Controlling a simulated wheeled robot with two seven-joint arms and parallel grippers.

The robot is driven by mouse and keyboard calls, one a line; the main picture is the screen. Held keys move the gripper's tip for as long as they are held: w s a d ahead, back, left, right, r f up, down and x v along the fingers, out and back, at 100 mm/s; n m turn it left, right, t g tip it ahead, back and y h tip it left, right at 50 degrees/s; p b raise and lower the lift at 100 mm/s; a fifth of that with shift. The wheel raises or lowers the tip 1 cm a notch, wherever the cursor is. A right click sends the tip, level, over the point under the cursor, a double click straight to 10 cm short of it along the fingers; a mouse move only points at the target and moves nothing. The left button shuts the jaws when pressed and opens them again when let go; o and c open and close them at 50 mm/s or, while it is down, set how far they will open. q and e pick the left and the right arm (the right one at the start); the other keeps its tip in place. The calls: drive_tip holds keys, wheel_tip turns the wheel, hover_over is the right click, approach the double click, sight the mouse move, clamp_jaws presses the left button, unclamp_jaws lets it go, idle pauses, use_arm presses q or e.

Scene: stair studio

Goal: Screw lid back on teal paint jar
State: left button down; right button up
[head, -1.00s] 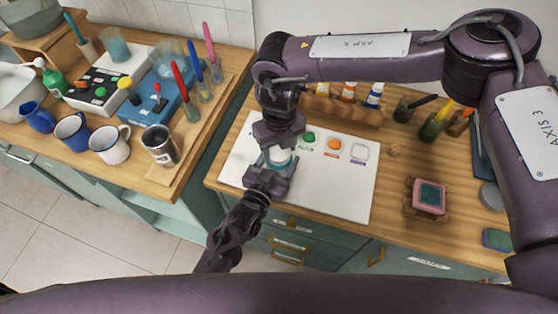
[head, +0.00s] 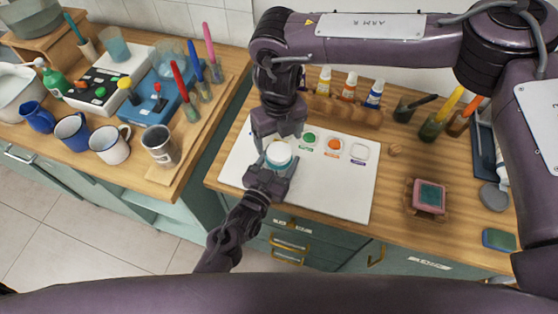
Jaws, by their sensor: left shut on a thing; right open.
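The teal paint jar (head: 270,168) stands upright at the left part of the white board (head: 345,195) on the wooden counter. A white round lid (head: 279,153) sits on top of the jar; whether its thread is tight cannot be told. My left gripper (head: 274,173) comes from the front and is shut around the jar's body, hiding much of it. My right gripper (head: 280,138) points down just above and behind the lid, open, with nothing between its fingers.
Green (head: 309,138) and orange (head: 334,144) paint spots lie right of the jar. A wooden rack (head: 345,110) with paint tubes stands behind. A pink-rimmed block (head: 428,196) is at right. Mugs (head: 110,145) stand on the left counter, across a gap. The board's front right is clear.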

use_arm(q)
drive_tip(key=shift+f, duration=0.1)
use_arm(e)
wheel_tip(320, 180, up, 8)
drive_tip(key=shift+f, duration=0.15)
use_arm(q)
drive_tip(key=shift+c, duration=1.3)
unclamp_jaws()
drive_tip(key=shift+s+a+f, duration=0.1)
drive_tip(key=shift+s+a, duration=0.05)
drive_tip(key=shift+s, duration=0.2)
drive_tip(key=b+v, duration=0.1)
drive_tip(key=v, duration=0.5)
drive_tip(key=shift+s+a+b, duration=0.15)
drive_tip(key=shift+b, duration=0.25)
drive_tip(key=shift+s+a, duration=0.15)
drive_tip(key=shift+s, duration=0.15)
use_arm(e)
drive_tip(key=shift+f, duration=0.95)
